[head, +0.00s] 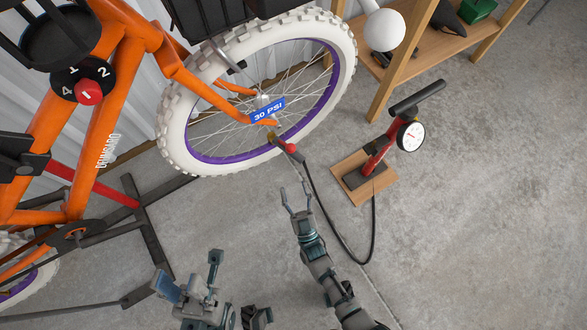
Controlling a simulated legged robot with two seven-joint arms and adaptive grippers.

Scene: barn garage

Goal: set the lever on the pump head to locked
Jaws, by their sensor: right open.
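The pump head (285,145) is red and dark and sits at the lower rim of the bicycle's front wheel, with the black hose (337,238) running from it. Its lever is too small to make out, so I cannot tell its position. My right gripper (296,196) is open and empty, its fingers pointing up toward the pump head, a short gap below it. My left gripper (189,272) is at the lower left, fingers apart and empty, well away from the pump head.
The red floor pump (379,153) with a round gauge (411,136) stands on a wooden board (350,187). The orange bicycle (120,85), with a "30 PSI" label (267,110) at its wheel, is on a dark stand (140,228). A wooden shelf (437,45) is behind. Floor at right is clear.

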